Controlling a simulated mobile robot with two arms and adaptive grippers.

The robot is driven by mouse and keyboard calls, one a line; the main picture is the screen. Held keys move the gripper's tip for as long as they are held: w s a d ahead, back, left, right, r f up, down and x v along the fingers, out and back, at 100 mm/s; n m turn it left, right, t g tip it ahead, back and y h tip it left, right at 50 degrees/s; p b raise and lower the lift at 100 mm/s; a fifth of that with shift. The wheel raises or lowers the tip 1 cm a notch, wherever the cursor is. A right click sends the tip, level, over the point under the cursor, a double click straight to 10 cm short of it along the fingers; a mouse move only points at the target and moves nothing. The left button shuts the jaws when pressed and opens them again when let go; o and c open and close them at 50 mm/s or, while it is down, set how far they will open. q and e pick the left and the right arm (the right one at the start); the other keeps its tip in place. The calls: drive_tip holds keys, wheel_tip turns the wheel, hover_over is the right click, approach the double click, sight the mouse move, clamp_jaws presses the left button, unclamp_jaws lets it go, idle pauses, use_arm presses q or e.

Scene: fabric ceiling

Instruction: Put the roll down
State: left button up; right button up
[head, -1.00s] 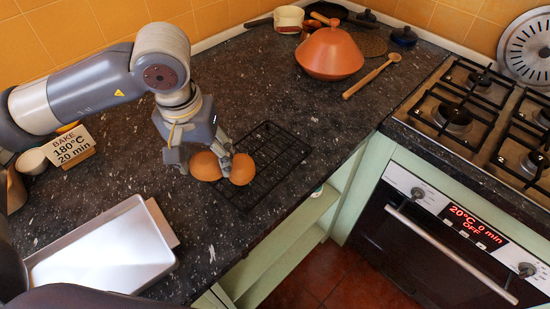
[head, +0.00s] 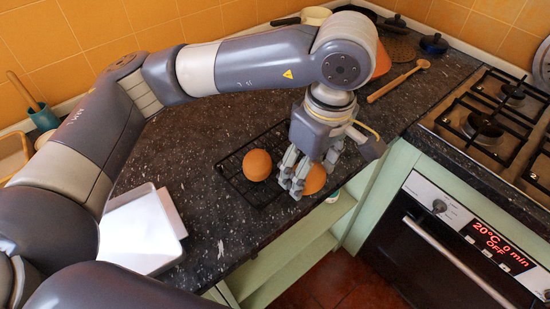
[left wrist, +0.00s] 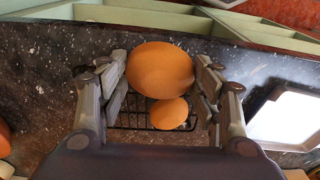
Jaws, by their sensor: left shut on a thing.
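My left gripper (head: 300,182) is shut on a round orange-brown roll (head: 316,178), held at the right side of the black wire rack (head: 238,189), near the counter's front edge. The fingers hide part of the roll. In the left wrist view the held roll (left wrist: 160,70) sits between the fingers. A second roll (head: 257,165) rests on the rack, left of the gripper and apart from it. It looks smaller and lower in the left wrist view (left wrist: 169,114). Whether the held roll touches the rack is unclear. My right gripper is out of view.
A white tray (head: 140,235) lies on the counter at left. A wooden spoon (head: 400,80) and dark-lidded pots (head: 434,44) are at the back. The gas hob (head: 485,120) and oven (head: 440,240), reading OFF, stand at right. Dark counter (head: 225,232) is free in front of the rack.

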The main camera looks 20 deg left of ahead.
use_arm(q)
drive_tip(key=shift+s+d+n, duration=0.2)
drive_tip(key=shift+d+n, duration=0.4)
drive_tip(key=shift+d, duration=0.05)
drive_tip(key=shift+s+d+n, duration=0.2)
drive_tip(key=shift+d+n, duration=0.4)
drive_tip(key=shift+w+a, duration=0.1)
drive_tip(key=shift+w, duration=0.15)
drive_tip(key=p, duration=0.4)
hover_over(275, 161)
drive_tip(key=w+d, duration=0.2)
drive_tip(key=w, duration=0.3)
drive_tip(key=shift+w+d+f, duration=0.1)
drive_tip(key=shift+d+f, duration=0.05)
drive_tip(key=shift+f, duration=0.55)
wheel_tip(275, 161, down, 3)
drive_tip(key=shift+f+p, duration=0.15)
drive_tip(key=shift+p, duration=0.6)
drive_tip(key=shift+f, duration=0.15)
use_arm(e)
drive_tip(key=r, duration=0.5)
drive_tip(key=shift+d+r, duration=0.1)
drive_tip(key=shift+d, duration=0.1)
use_arm(q)
drive_tip(key=shift+f+b, duration=0.15)
drive_tip(key=shift+b, duration=0.15)
drive_tip(key=o, duration=1.1)
drive_tip(key=shift+c, duration=0.2)
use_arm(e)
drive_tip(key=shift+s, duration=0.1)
